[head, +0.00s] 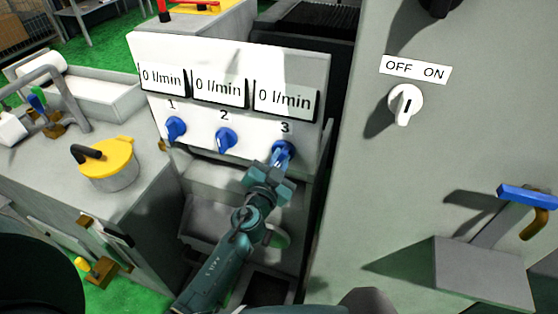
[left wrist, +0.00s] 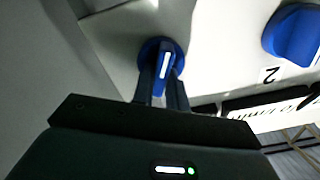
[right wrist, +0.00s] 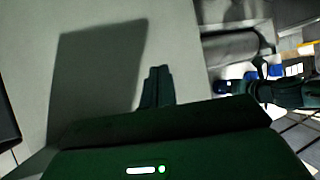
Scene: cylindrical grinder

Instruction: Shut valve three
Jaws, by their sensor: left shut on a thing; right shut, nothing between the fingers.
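Valve three is the blue knob (head: 284,149) under the label 3 on the white panel (head: 240,60). My left gripper (head: 277,160) reaches up to it and is shut on it. In the left wrist view the two fingers stand on either side of the blue knob (left wrist: 164,60), whose white mark shows between them. The display above valve three (head: 286,101) reads 0 l/min. My right gripper (right wrist: 157,75) is shut and empty in front of a plain grey surface. It cannot be made out in the head view.
Valve one (head: 175,128) and valve two (head: 226,139) are blue knobs to the left, with displays also at 0 l/min. A grey cabinet with an OFF/ON switch (head: 405,103) stands close on the right. A yellow-lidded pot (head: 108,165) is at left.

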